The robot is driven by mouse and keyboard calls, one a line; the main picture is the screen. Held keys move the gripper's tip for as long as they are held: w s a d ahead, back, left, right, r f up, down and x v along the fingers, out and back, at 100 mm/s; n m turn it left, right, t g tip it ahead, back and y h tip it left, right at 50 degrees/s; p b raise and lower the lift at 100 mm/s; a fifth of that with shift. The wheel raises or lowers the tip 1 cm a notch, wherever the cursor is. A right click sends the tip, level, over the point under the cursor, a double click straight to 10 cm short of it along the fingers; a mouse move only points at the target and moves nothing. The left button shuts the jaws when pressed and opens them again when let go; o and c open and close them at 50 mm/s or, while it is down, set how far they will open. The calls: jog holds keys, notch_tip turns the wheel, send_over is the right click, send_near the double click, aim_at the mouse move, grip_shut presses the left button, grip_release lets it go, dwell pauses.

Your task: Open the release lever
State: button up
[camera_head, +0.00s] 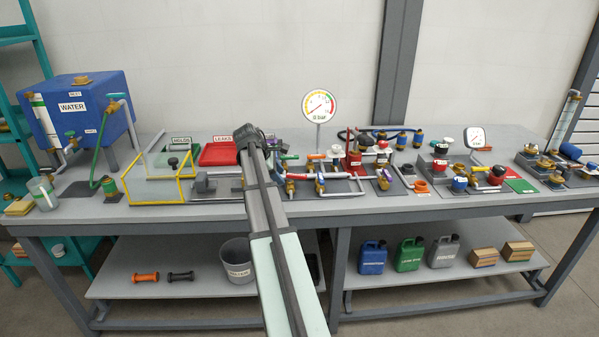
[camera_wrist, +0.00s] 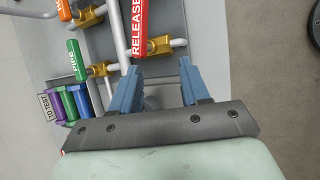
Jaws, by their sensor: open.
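The release lever (camera_wrist: 138,28) is a red bar lettered RELEASE at the top middle of the wrist view. It lies along a white pipe, beside a brass valve body (camera_wrist: 160,46). My gripper (camera_wrist: 160,67) has two blue fingers, spread apart with nothing held between them. The lever's lower end shows just beyond the left fingertip; whether they touch I cannot tell.
A green lever (camera_wrist: 77,60) lettered PIPE and an orange lever (camera_wrist: 63,10) are to the left on brass valves. Several coloured cylinders (camera_wrist: 68,104) stand near a TO TEST label. A gauge (camera_head: 319,104) reading 0 bar stands behind the pipework. A red LEAKS tray (camera_head: 219,155) is to the left.

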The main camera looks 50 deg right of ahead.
jog(key=s+d+r, duration=0.1)
jog(key=s+d, duration=0.2)
jog(key=d, duration=0.1)
jog(key=s+d+r+m, duration=0.1)
jog(key=s+d+r, duration=0.1)
jog(key=s+d, duration=0.1)
jog(key=s+d+r+m, duration=0.1)
jog(key=s+d, duration=0.2)
jog(key=d, duration=0.2)
jog(key=shift+d+r+y, duration=0.15)
jog(key=shift+r+y, duration=0.05)
jog(key=shift+y, duration=0.2)
jog(key=s+d+r+m+t+y, duration=0.1)
jog(key=s+d+r+m+y, duration=0.15)
jog(key=s+d, duration=0.25)
jog(key=n+t+y, duration=0.3)
jog(key=t+y, duration=0.1)
jog(key=y, duration=0.2)
send_near(299, 175)
jog(key=shift+h, duration=0.35)
jog(key=x, duration=0.8)
jog(key=shift+w+a, duration=0.2)
jog(key=shift+a, duration=0.1)
grip_shut()
